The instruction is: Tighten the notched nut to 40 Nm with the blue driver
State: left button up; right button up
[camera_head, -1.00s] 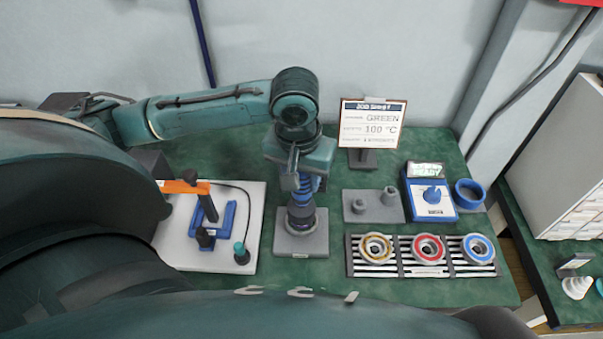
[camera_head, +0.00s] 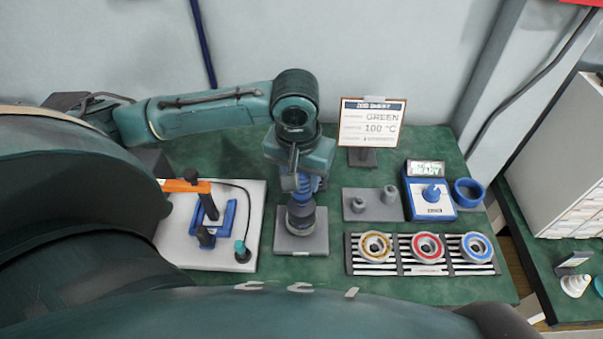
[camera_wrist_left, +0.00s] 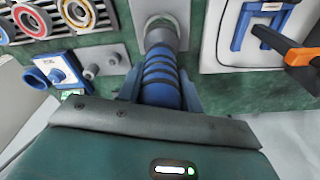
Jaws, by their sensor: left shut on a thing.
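My left gripper (camera_head: 301,180) points down over the grey square base plate (camera_head: 301,245) and is shut on the blue driver (camera_head: 303,199). The driver is upright, and its lower end meets the dark round part standing on the plate. In the left wrist view the driver (camera_wrist_left: 161,83) shows as a blue ribbed body between the fingers, reaching to a grey round collar (camera_wrist_left: 160,32) on the plate. The notched nut is hidden under the driver, so I cannot tell how it is seated. My right gripper is not in view.
A blue box with a knob (camera_head: 430,198) reads READY. A grey block with pegs (camera_head: 373,206) and a blue ring (camera_head: 468,192) flank it. Racks hold yellow, red and blue rings (camera_head: 477,247). A white board (camera_head: 176,250) with an orange-handled press is left. A sign (camera_head: 372,122) stands behind.

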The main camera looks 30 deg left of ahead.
pick_arm(q)
jog(key=shift+f, duration=0.3)
dwell(2.1)
jog(key=shift+r, duration=2.6)
